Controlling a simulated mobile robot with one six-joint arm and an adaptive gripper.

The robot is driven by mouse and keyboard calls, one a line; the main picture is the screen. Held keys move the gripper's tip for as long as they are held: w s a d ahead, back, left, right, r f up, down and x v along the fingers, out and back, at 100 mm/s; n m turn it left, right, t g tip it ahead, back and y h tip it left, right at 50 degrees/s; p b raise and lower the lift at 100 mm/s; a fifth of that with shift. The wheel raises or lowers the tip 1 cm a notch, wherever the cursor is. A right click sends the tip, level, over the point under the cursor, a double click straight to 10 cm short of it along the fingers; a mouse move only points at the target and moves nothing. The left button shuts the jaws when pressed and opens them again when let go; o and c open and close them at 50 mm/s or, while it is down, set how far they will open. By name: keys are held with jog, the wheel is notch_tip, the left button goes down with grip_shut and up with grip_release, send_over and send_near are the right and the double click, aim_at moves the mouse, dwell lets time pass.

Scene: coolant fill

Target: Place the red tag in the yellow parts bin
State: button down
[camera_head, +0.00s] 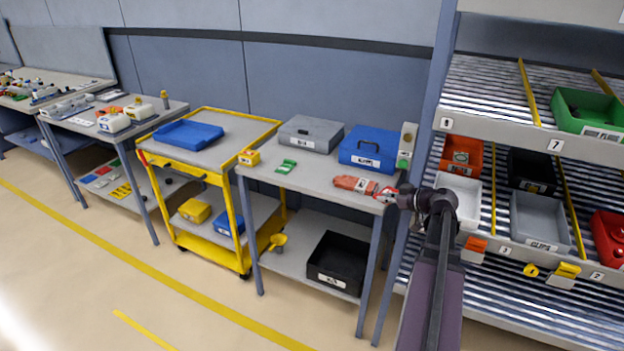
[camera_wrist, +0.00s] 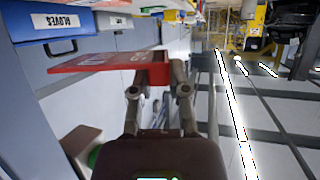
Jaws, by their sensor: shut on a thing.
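My gripper (camera_head: 392,196) is at the right front corner of the middle table. It is shut on a flat red tag (camera_wrist: 105,63), which juts out to the left of the fingers in the wrist view, where my gripper (camera_wrist: 178,75) also shows. In the head view the tag (camera_head: 384,192) is small and partly hidden by the gripper. A yellow box (camera_head: 194,211) sits on the lower shelf of the yellow cart. I cannot tell which is the parts bin.
The middle table (camera_head: 320,187) holds a grey case (camera_head: 310,134), a blue box (camera_head: 369,148), green pieces (camera_head: 286,167) and a red glove-like item (camera_head: 354,184). A black crate (camera_head: 338,263) is below. A rack with several bins stands right. Floor in front is clear.

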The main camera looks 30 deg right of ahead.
jog(key=w+a+f+b, duration=0.2)
jog(key=w+a, duration=0.1)
jog(key=w, duration=0.4)
jog(key=w+a+f+m+h+b, duration=0.1)
jog(key=w+a+f+b, duration=0.1)
jog(key=w, duration=0.5)
jog(key=shift+w+a, duration=0.3)
jog(key=shift+a, duration=0.45)
jog(key=shift+f, duration=0.1)
jog(key=b, duration=0.1)
send_near(301, 181)
jog(key=w+r, duration=0.1)
jog(key=w, duration=0.2)
jog(key=shift+a+r, duration=0.4)
jog(key=shift+w+a, duration=0.1)
jog(key=shift+w, duration=0.3)
jog(key=shift+w+a+f+b, duration=0.1)
jog(key=shift+w+f+b, duration=0.15)
jog(key=shift+b, duration=0.15)
jog(key=shift+s+f+b, duration=0.1)
jog(key=shift+f+b, duration=1.5)
jog(key=shift+f, duration=0.1)
